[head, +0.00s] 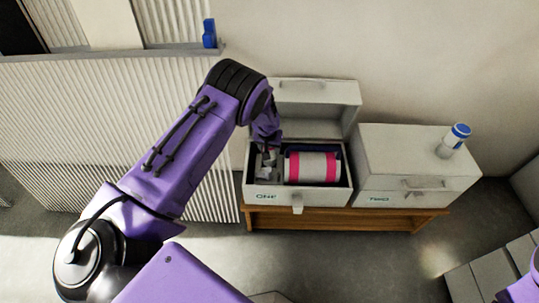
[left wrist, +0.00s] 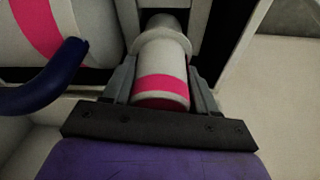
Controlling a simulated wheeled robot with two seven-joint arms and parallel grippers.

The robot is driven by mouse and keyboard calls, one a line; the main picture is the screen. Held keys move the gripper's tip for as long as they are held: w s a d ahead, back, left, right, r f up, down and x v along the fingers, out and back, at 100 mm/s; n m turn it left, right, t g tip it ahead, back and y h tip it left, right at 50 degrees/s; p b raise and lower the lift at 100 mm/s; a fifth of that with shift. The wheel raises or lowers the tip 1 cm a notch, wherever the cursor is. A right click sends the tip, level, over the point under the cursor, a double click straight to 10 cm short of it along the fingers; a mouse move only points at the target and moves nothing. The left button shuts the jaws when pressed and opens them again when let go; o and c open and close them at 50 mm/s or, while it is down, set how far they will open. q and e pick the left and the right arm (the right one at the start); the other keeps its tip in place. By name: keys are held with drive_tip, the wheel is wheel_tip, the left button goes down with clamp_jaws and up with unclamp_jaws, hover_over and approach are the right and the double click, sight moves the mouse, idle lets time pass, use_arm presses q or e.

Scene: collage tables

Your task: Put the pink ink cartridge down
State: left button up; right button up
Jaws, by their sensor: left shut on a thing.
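The pink ink cartridge (left wrist: 163,60) is a small white cylinder with a pink band and a wider collar at its far end. My left gripper (left wrist: 160,85) is shut on it, one grey finger on each side. In the head view my left gripper (head: 267,160) is down inside the left part of the open box ONE (head: 270,196), and the cartridge is hard to make out there. I cannot tell whether the cartridge touches the box floor. My right gripper is not in view.
A large white cylinder with pink bands (head: 312,168) lies in the box beside my gripper; its dark blue handle (left wrist: 45,80) is close. The box's raised lid (head: 315,93) stands behind.

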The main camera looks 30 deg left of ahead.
use_arm(q)
wheel_tip(320, 180, down, 4)
drive_tip(key=shift+r+b, duration=0.1)
drive_tip(key=shift+b, duration=0.3)
drive_tip(key=o, duration=1.1)
drive_tip(key=shift+o, duration=0.2)
drive_tip(key=shift+r, duration=0.2)
drive_tip(key=p+v, duration=0.3)
drive_tip(key=v, duration=0.9)
